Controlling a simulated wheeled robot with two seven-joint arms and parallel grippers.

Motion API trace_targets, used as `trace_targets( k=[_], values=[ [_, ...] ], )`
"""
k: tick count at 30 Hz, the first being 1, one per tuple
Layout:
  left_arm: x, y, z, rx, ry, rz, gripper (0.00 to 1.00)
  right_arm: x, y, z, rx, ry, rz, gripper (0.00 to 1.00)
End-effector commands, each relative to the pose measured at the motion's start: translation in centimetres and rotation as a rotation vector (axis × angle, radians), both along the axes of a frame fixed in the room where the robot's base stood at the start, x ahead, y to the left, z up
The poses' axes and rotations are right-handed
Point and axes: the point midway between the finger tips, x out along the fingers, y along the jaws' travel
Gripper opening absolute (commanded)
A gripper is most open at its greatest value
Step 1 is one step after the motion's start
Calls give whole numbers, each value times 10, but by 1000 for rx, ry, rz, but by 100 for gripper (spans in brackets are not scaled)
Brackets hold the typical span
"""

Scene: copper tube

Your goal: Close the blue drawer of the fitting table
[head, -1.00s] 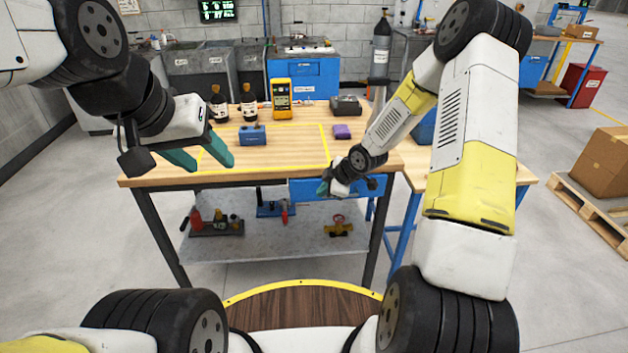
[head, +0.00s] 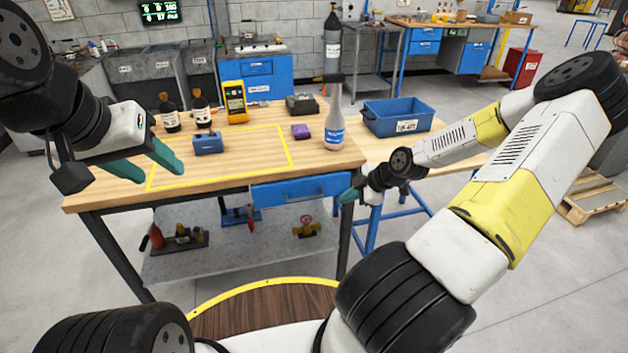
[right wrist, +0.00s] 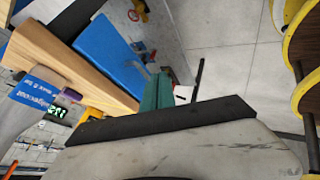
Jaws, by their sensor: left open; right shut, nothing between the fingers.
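The blue drawer (head: 300,190) sits under the right front of the wooden fitting table (head: 110,192). Its front lies close under the tabletop edge; I cannot tell whether a small gap remains. Its blue front also shows large in the right wrist view (right wrist: 108,55). My right gripper (head: 349,195) is shut and empty, just in front of the drawer's right end. Its teal fingers (right wrist: 157,92) appear beside the blue front in the wrist view; contact cannot be told. My left gripper (head: 150,163) is open and empty above the table's left part.
A blue crate (head: 397,118) sits on the side table at right. The lower shelf holds several tools.

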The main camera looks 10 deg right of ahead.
Motion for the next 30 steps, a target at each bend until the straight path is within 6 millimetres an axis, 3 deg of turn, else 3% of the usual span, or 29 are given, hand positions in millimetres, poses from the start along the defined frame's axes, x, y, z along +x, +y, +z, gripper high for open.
trace_targets(
  k=[7,19,24,30],
  values=[
    [0,0,0,0,0,0,49,9,9,-16,1,-1,5,0],
    [0,0,0,0,0,0,49,49,44,-80,1,0,3,0],
    [0,0,0,0,0,0,49,75,41,-71,0,-2,-1,0],
    [0,0,0,0,0,0,49,86,42,-68,0,-2,-1,0]
  ],
)
